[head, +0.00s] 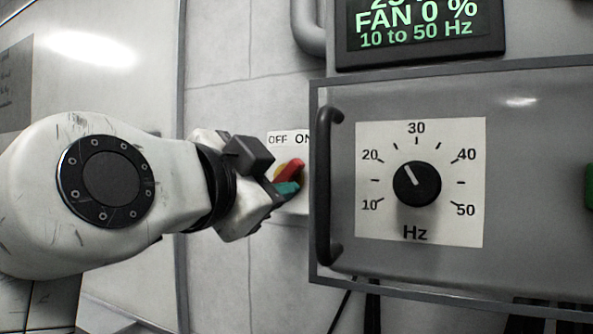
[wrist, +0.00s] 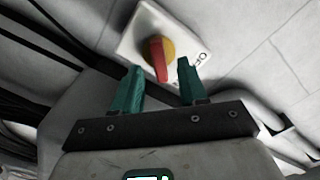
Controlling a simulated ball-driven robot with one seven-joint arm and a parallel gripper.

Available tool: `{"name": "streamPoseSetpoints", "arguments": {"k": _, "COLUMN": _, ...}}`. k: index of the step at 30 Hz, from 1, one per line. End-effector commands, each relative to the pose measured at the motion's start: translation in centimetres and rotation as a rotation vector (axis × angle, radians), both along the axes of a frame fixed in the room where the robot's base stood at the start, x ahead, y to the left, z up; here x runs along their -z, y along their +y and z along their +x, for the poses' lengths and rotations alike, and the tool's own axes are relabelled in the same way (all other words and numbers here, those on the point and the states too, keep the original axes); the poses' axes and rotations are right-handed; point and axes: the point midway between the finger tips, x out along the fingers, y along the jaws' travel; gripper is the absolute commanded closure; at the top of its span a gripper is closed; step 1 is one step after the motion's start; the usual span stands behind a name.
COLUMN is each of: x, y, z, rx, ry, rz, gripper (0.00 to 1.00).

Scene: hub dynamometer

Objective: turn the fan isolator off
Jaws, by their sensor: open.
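The fan isolator is a red handle (head: 291,171) on a yellow disc, on a white plate (head: 274,142) marked OFF on the left and ON on the right. In the head view the visible part of the handle slants up toward the ON side. My gripper (head: 286,188) reaches it from the left and covers part of it. In the wrist view the red handle (wrist: 158,60) lies between the tips of the two teal fingers of my gripper (wrist: 160,68). The fingers are apart, with gaps beside the handle; I see no clear contact.
A grey panel with a black bar handle (head: 325,190) stands close to the right of the isolator. It carries a black Hz dial (head: 417,184), set between 20 and 30. Above, a display (head: 420,30) reads FAN 0 %. A grey pipe (head: 308,30) runs above the isolator.

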Motion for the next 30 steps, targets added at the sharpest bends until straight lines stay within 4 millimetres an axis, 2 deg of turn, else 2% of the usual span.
{"name": "streamPoseSetpoints", "arguments": {"k": 3, "x": -0.1, "y": -0.6, "z": 1.6, "rx": 0.000, "ry": 0.001, "rz": 0.000, "gripper": 0.57}}
{"name": "streamPoseSetpoints", "arguments": {"k": 7, "x": 0.0, "y": -0.9, "z": 2.6, "rx": 0.000, "ry": 0.001, "rz": 0.000, "gripper": 0.57}}
{"name": "streamPoseSetpoints", "arguments": {"k": 18, "x": 0.1, "y": -1.1, "z": 3.1, "rx": -0.001, "ry": 0.001, "rz": 0.000, "gripper": 0.57}}
{"name": "streamPoseSetpoints", "arguments": {"k": 30, "x": 0.1, "y": -1.1, "z": 3.1, "rx": -0.001, "ry": 0.001, "rz": 0.000, "gripper": 0.96}}
